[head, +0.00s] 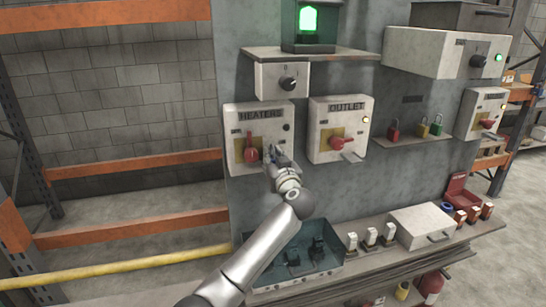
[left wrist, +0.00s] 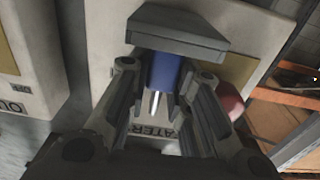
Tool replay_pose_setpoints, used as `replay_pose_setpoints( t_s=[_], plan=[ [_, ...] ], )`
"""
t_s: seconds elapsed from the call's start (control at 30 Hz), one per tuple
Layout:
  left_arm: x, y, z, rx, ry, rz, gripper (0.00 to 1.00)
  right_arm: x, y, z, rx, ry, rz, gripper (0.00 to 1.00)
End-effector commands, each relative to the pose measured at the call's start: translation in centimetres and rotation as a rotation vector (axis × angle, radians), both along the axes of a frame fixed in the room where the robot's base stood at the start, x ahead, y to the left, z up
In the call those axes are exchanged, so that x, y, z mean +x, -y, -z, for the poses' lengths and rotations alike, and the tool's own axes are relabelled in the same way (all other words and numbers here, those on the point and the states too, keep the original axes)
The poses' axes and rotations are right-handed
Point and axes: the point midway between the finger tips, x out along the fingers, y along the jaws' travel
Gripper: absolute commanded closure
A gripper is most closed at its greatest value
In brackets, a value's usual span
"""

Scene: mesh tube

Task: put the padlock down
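My left gripper (head: 272,156) is in front of the HEATER box (head: 268,118), just right of its red handle (head: 251,150). In the left wrist view, the fingers of my left gripper (left wrist: 170,85) are closed around a blue padlock (left wrist: 163,72) with a bright metal shackle. A grey block-like part covers one end of the padlock. The HEATER box face is close behind it, and the red handle (left wrist: 230,102) is partly hidden by a finger. Whether the shackle touches the box cannot be told. My right gripper is not in view.
The OUTLET box (head: 338,112) is to the right. A narrow shelf holds red (head: 393,131), yellow (head: 422,130) and green (head: 437,126) padlocks. Below, a bench has a teal tray (head: 330,268), a white case (head: 422,225) and an open red box (head: 461,190).

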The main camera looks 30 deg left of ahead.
Motion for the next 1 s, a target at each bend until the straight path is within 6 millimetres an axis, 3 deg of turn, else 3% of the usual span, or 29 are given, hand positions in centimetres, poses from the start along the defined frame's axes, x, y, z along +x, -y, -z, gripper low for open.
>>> replay_pose_setpoints(
  t_s=[0.17, 0.53, 0.73, 1.0],
  plan=[
    [0.0, 0.0, 0.0, 0.000, 0.000, 0.000, 0.59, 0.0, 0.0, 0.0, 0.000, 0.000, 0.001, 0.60],
    [0.0, 0.0, -0.3, -0.001, 0.001, 0.000, 0.59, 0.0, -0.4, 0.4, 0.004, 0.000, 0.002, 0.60],
    [-1.6, 1.9, -0.1, -0.003, 0.003, 0.002, 0.59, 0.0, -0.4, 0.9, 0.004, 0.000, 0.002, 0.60],
    [-5.1, 6.0, 0.1, -0.004, 0.002, 0.003, 0.59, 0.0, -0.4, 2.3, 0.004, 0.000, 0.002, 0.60]
  ],
)
